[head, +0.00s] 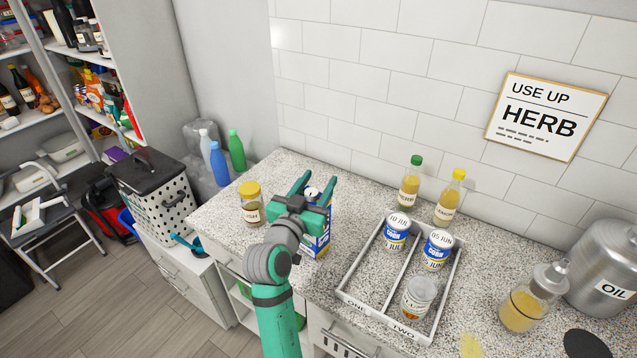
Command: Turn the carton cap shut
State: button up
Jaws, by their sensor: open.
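The carton (318,243) is blue and white and stands upright on the speckled counter, partly hidden behind my gripper. A white cap (312,191) shows at the carton's top. My gripper (314,182) is open, with its green fingers to the left and right of the cap. I cannot tell whether either finger touches the cap. How far the cap is turned cannot be seen.
A yellow-lidded jar (251,207) stands close to the left. A white two-part tray (372,274) with cans and a jar lies to the right. Two bottles, one green-capped (409,183) and one yellow-capped (448,200), stand behind it. A large oil canister (606,262) is far right.

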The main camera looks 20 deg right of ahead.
jog(key=shift+a, duration=0.1)
jog(key=shift+w, duration=0.1)
jog(key=c, duration=1.1)
jog(key=shift+o, duration=0.2)
jog(key=shift+s+d+m+g+h, duration=0.2)
jog(key=shift+s+m+g+h, duration=0.1)
jog(key=shift+m+g+h, duration=0.75)
jog(key=shift+s+d+m+g+h, duration=0.25)
jog(key=shift+m+g+h, duration=0.45)
jog(key=shift+g, duration=0.65)
jog(key=shift+s+d+m+g+h, duration=0.15)
jog(key=shift+s+m+g+h, duration=0.15)
jog(key=shift+m+g+h, duration=0.65)
jog(key=shift+g, duration=0.25)
jog(key=o, duration=1.1)
jog(key=shift+w, duration=0.1)
jog(key=shift+c, duration=0.2)
